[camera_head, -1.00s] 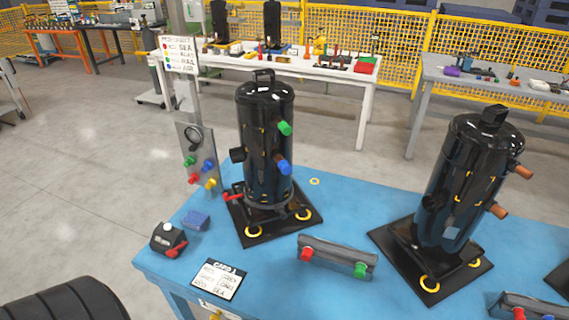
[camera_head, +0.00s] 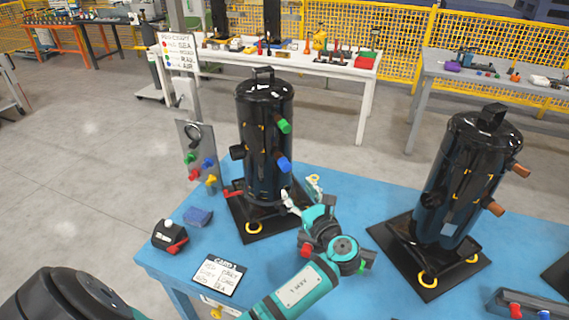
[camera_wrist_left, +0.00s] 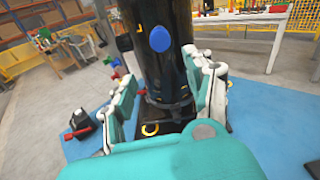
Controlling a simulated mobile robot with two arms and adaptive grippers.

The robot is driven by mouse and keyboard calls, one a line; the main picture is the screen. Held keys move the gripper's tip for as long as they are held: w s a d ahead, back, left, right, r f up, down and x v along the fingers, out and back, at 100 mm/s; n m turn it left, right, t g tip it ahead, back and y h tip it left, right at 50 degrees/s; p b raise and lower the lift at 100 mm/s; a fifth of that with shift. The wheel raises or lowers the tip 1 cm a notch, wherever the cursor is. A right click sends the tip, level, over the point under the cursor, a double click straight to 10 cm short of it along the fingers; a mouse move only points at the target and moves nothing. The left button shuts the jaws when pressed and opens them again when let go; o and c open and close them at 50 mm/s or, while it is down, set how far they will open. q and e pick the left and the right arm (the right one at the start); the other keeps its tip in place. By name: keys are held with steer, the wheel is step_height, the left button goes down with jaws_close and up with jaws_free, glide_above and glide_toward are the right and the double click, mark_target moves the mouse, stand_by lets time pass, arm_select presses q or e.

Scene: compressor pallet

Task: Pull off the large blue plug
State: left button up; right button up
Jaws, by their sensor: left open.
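The large blue plug (camera_head: 284,164) sits on the lower right side of the near black compressor (camera_head: 263,110), below a green plug (camera_head: 285,126). It also shows in the left wrist view (camera_wrist_left: 160,39), face on, upper middle. My left gripper (camera_head: 301,190) is open and empty, in front of the compressor and a little below the blue plug. In the left wrist view its teal and white fingers (camera_wrist_left: 160,75) are spread wide, with the plug beyond and above the gap, not touched. My right gripper is out of view.
The compressor stands on a black base plate on the blue table (camera_head: 345,190). A second compressor (camera_head: 465,180) with copper-coloured stubs stands to the right. A gauge panel (camera_head: 197,157), a small black box (camera_head: 169,236) and a white card (camera_head: 219,276) are at the left.

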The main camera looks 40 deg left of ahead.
mark_target(287, 168)
arm_select(q)
steer(key=shift+w+r+m+y, duration=0.3)
steer(key=shift+r+m, duration=0.1)
steer(key=shift+r, duration=0.4)
steer(key=b+x, duration=0.3)
steer(key=x, duration=0.2)
steer(key=shift+f, duration=0.15)
steer(key=shift+r+p+x, duration=0.2)
steer(key=shift+p+x, duration=0.35)
steer(key=shift+x, duration=1.4)
steer(key=shift+p, duration=0.75)
